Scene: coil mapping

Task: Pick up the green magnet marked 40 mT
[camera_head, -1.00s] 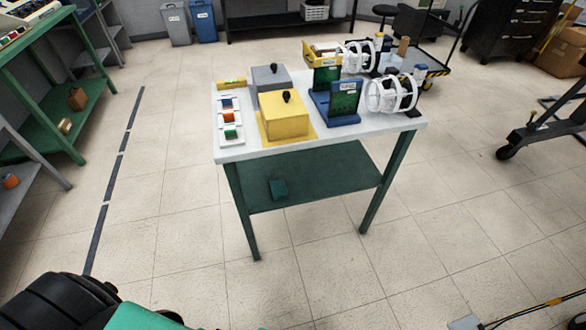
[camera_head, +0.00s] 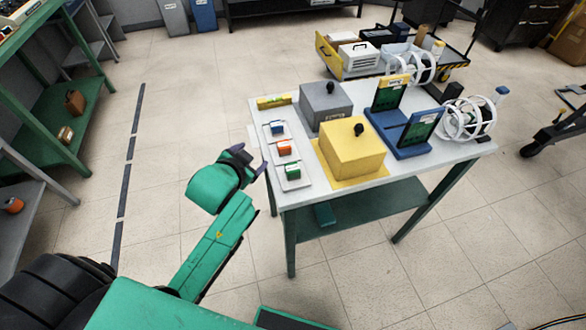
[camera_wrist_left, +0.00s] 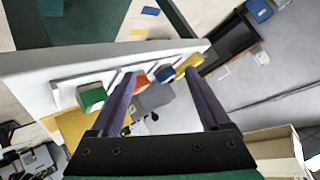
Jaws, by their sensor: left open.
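The green magnet (camera_head: 292,170) sits on the near end of a white tray (camera_head: 307,183) at the left edge of the white table. An orange magnet (camera_head: 284,148) and a blue magnet (camera_head: 277,128) stand behind it in a row. The markings are too small to read. My left gripper (camera_head: 252,160) is open and empty, just left of the tray and apart from the magnets. In the left wrist view, the green magnet (camera_wrist_left: 92,98) lies left of the open fingers (camera_wrist_left: 160,73), and the orange magnet (camera_wrist_left: 140,82) shows between them. My right gripper is not in view.
A yellow box (camera_head: 352,152) and a grey box (camera_head: 325,105), both with black knobs, stand right of the tray. A blue stand with green panels (camera_head: 405,140) and a white coil (camera_head: 466,120) are farther right. Open floor lies left of the table.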

